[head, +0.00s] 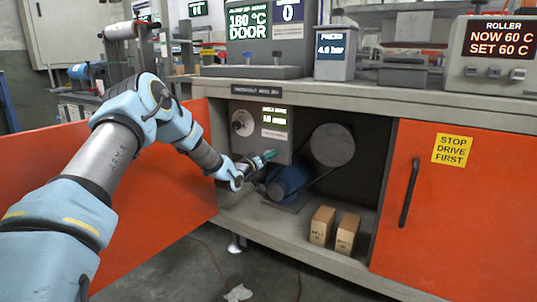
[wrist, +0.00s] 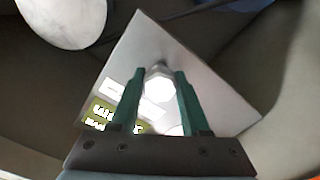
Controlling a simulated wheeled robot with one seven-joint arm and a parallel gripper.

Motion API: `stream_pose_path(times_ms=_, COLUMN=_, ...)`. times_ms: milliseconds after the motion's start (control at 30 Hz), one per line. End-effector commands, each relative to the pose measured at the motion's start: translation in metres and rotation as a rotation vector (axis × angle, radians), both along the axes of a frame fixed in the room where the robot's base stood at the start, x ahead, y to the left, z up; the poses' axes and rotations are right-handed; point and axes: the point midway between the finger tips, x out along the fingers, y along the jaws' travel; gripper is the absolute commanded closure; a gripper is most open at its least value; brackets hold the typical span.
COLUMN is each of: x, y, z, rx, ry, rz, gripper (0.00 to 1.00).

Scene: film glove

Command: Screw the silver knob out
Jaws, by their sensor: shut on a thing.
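The silver knob (wrist: 160,85) shows in the wrist view as a bright round piece on the face of a grey metal box (wrist: 195,75). The green fingers of my gripper (wrist: 159,76) stand on both sides of it, shut on it. In the head view, my gripper (head: 266,156) is inside the open cabinet at the lower part of the grey box (head: 270,143). The box carries a round pale dial (head: 243,123) and a lit display (head: 274,116). The knob cannot be made out in the head view.
A blue motor (head: 289,180) and a grey pulley (head: 332,145) with a belt are right of my gripper. Two cardboard boxes (head: 322,225) stand on the cabinet floor. The open orange door (head: 140,200) is on the left; a closed door (head: 440,220) is on the right.

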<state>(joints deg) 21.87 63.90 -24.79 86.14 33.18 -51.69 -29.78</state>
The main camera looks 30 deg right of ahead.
Motion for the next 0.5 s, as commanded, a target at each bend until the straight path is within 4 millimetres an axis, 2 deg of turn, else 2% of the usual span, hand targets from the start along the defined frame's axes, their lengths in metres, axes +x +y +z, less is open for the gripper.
stream_pose_path(times_ms=200, x=0.0002, y=0.0002, z=0.0001, rx=-0.080, ry=0.145, rz=0.001, gripper=1.00)
stream_pose_path(times_ms=500, x=0.0000, y=-0.0001, z=-0.0005, rx=-0.147, ry=0.268, rz=0.000, gripper=1.00)
